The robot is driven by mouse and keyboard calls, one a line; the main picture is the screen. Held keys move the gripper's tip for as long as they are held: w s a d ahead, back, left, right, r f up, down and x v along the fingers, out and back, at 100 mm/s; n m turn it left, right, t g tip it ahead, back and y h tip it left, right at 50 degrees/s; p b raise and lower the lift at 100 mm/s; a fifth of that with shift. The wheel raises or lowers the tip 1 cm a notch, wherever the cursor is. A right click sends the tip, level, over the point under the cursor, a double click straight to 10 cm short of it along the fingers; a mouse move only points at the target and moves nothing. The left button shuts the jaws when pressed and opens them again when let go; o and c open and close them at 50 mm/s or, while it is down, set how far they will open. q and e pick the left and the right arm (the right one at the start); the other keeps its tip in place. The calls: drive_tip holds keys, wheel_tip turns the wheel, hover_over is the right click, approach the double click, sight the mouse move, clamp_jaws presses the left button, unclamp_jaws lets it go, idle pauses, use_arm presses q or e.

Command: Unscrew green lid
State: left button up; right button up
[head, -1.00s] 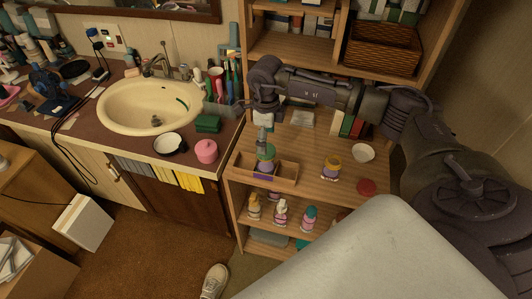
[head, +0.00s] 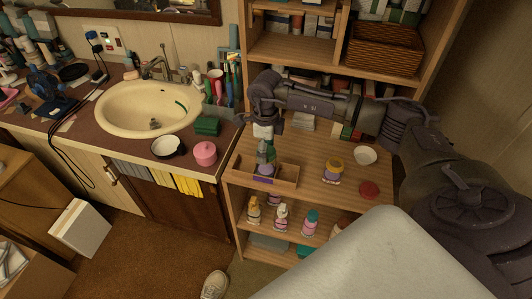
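A jar with a purple label (head: 264,180) stands in a shallow wooden tray (head: 287,184) on the wooden shelf unit. Its green lid (head: 267,156) is mostly hidden by my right gripper. My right gripper (head: 265,160) points down with its fingers at the lid. The fingers are too small and overlapped to tell whether they are shut on it. My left gripper is not in view.
A yellow-lidded jar (head: 333,170), a white bowl (head: 366,155) and a red lid (head: 369,189) stand right of the tray. Several bottles are on the shelf below. A sink counter (head: 221,138) is at left.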

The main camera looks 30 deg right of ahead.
drive_tip(key=c, duration=0.6)
drive_tip(key=shift+f+n+b, duration=0.1)
drive_tip(key=shift+n+b, duration=0.65)
drive_tip(key=shift+n, duration=0.35)
drive_tip(key=shift+n+b, duration=0.6)
drive_tip(key=shift+n, duration=0.6)
drive_tip(key=shift+r+n, duration=0.2)
drive_tip(key=shift+n, duration=0.5)
